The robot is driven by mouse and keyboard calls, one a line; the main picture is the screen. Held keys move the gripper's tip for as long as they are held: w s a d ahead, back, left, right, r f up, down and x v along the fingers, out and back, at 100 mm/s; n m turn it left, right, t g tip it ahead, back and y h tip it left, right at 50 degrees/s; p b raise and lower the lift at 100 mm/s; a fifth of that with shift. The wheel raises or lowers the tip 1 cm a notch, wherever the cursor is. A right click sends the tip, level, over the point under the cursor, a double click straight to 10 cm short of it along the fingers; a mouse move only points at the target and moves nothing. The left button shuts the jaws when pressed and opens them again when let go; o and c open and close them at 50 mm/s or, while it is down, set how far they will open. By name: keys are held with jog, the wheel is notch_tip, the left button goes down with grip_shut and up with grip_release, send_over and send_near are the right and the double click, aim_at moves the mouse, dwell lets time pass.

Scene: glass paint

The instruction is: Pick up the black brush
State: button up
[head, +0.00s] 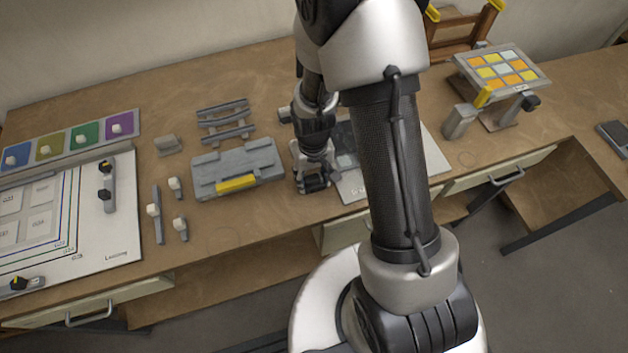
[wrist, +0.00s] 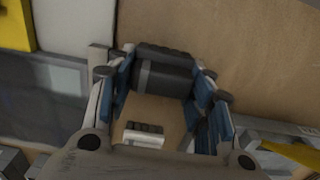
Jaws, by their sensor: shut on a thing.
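My gripper (head: 312,172) points down at the table between the grey holder with the yellow front and the pale board. In the wrist view my gripper (wrist: 163,88) has its two blue-padded fingers on either side of a dark, blocky thing, which I take to be the black brush (wrist: 165,70). My gripper is shut on it. In the head view only a dark bit of the brush (head: 315,184) shows at the fingertips. The fingers and arm hide the rest, and I cannot tell whether it touches the table.
The grey holder (head: 238,170) stands close on the left of my gripper. The pale board (head: 352,186) lies close on the right, partly behind my arm. Several small pale-knobbed tools (head: 154,212) lie farther left. The table's front edge is near.

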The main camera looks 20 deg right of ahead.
aim_at(313, 175)
jog(key=shift+r, duration=0.1)
jog(key=shift+c, duration=0.3)
notch_tip(313, 175, up, 20)
jog(key=p, duration=0.4)
jog(key=shift+p, duration=0.35)
